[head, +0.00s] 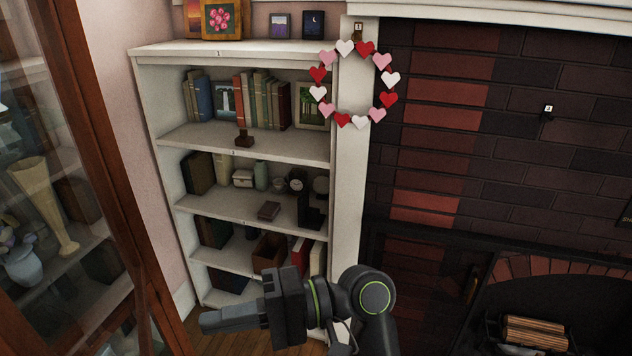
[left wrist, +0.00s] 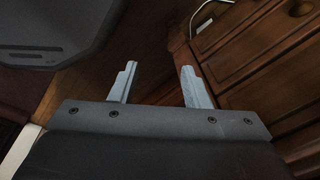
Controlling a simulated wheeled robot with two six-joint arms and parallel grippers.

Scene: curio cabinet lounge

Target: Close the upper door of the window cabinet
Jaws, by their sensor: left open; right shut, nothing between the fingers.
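A brown wooden cabinet with a glass front (head: 112,160) stands at the left edge of the head view, cut off by the frame. A cream vase and other items show behind its glass. I cannot tell whether this front is the upper door, or how far it stands open. My right gripper (head: 215,320) is shut and empty, pointing left, low in front of the white bookcase and apart from the glass front. My left gripper (left wrist: 158,82) is open and empty in the left wrist view, near brown panelled wooden furniture (left wrist: 255,60). The left gripper is outside the head view.
A white bookcase (head: 190,50) with books and ornaments stands behind my right arm. A heart wreath (head: 388,98) hangs beside it. A dark brick fireplace (head: 540,150) with logs (head: 535,332) fills the right. A little wooden floor (head: 200,330) shows below the bookcase.

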